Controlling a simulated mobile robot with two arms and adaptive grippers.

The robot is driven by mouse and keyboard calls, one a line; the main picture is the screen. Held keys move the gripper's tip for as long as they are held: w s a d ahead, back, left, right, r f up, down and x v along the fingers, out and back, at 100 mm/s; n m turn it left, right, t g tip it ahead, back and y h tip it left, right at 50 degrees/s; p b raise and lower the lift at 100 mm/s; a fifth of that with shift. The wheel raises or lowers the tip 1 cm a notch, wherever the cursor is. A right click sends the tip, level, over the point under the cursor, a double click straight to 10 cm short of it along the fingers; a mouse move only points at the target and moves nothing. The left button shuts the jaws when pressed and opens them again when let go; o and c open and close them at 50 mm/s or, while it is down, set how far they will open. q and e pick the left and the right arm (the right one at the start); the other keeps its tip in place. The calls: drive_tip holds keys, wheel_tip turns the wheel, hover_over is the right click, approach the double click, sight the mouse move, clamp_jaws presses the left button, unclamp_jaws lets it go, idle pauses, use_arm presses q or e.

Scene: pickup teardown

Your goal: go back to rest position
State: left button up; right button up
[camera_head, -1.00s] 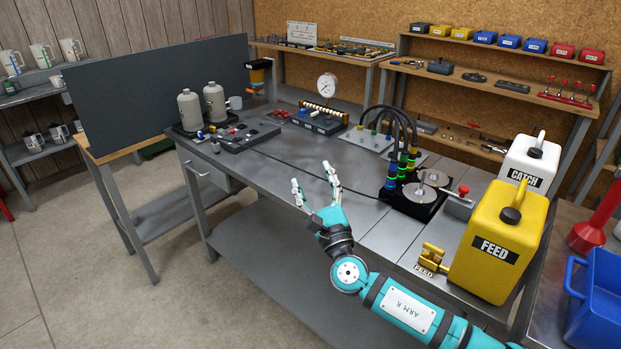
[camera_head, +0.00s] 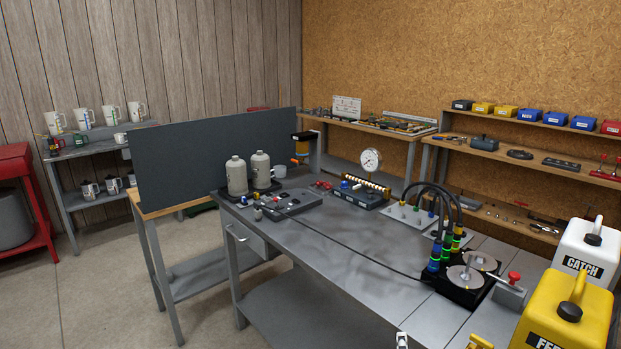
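Only a small white tip of my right gripper (camera_head: 402,341) shows at the bottom edge, in front of the metal workbench (camera_head: 330,240). The rest of that gripper and its arm are below the picture, so its opening is hidden. My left gripper is out of view.
On the bench stand two grey bottles (camera_head: 237,177), a pressure gauge (camera_head: 371,160), a black hose fixture (camera_head: 452,292), a white CATCH jug (camera_head: 588,250) and a yellow FEED jug (camera_head: 560,312). A dark panel (camera_head: 215,165) rises behind the left end.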

drive_tip(key=s+f+m+g+y, duration=0.1)
drive_tip(key=s+f+m+g, duration=0.35)
drive_tip(key=s, duration=0.45)
drive_tip(key=s+d+f+m+g+y, duration=0.1)
drive_tip(key=s+f+m+g+y, duration=0.15)
drive_tip(key=s+m, duration=0.55)
drive_tip(key=s+f+m+g+y, duration=0.1)
drive_tip(key=s+f+m+g, duration=0.3)
drive_tip(key=s, duration=0.7)
wheel_tip(320, 180, down, 25)
drive_tip(key=g, duration=0.1)
drive_tip(key=s+d+f+g, duration=0.1)
drive_tip(key=s+d+f, duration=0.2)
drive_tip(key=s+f, duration=1.4)
drive_tip(key=shift+s+f+n+h, duration=0.25)
drive_tip(key=shift+s+n+h, duration=0.1)
drive_tip(key=shift+n, duration=0.1)
drive_tip(key=shift+d, duration=0.1)
